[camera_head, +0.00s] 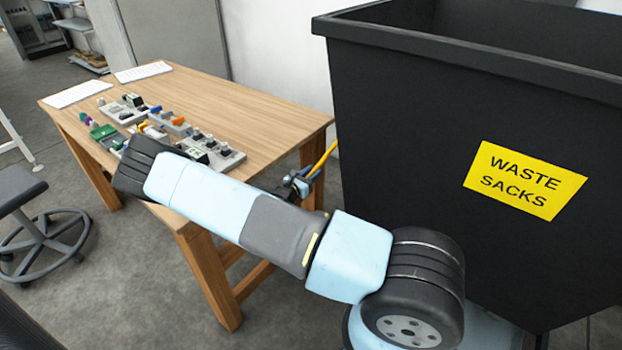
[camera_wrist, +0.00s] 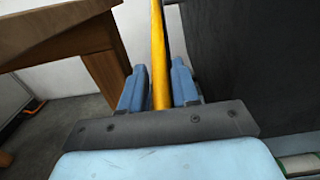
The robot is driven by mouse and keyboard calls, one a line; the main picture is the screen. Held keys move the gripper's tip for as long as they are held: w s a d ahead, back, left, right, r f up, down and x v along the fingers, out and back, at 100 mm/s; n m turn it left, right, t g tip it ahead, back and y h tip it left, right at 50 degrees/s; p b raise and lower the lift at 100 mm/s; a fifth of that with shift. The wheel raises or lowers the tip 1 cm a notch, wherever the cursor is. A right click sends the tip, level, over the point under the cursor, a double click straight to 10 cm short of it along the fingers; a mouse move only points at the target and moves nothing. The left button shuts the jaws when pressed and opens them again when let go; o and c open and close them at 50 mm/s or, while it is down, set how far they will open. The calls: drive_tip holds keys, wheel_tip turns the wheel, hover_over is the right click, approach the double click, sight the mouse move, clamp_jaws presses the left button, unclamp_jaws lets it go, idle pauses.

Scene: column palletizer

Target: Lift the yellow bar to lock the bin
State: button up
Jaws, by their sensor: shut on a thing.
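The yellow bar (camera_wrist: 158,50) runs up through the middle of the wrist view, between the two blue fingers of my gripper (camera_wrist: 160,88). My gripper is shut on the bar. In the head view the bar (camera_head: 323,158) shows as a short slanted piece beside the bin, and my gripper (camera_head: 303,180) is at its lower visible end, partly behind my arm. The bin (camera_head: 400,130) is large and black, with a yellow "WASTE SACKS" label on its side. The lower end of the bar is hidden.
A wooden table (camera_head: 240,105) stands left of the bin, with several small parts and boards on it. Its edge and leg (camera_wrist: 108,78) are close to my gripper's left in the wrist view. A stool (camera_head: 35,220) stands at the far left.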

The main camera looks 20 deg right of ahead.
drive_tip(key=shift+s+a+r, duration=0.1)
drive_tip(key=shift+s+r, duration=0.05)
drive_tip(key=shift+r, duration=0.55)
drive_tip(key=shift+s+a+r, duration=0.1)
drive_tip(key=shift+s+r, duration=0.05)
drive_tip(key=shift+r, duration=0.5)
drive_tip(key=shift+s+a+r, duration=0.1)
drive_tip(key=shift+a+r, duration=0.05)
drive_tip(key=shift+r, duration=1.55)
drive_tip(key=shift+s+a+r, duration=0.1)
drive_tip(key=shift+a+r, duration=0.05)
drive_tip(key=shift+r, duration=1.55)
wheel_tip(320, 180, up, 14)
drive_tip(key=w+d, duration=0.1)
drive_tip(key=d, duration=0.1)
drive_tip(key=shift+f, duration=0.15)
drive_tip(key=o, duration=1)
drive_tip(key=shift+w+a, duration=0.1)
drive_tip(key=shift+a, duration=0.05)
drive_tip(key=shift+c, duration=0.2)
drive_tip(key=shift+a, duration=0.15)
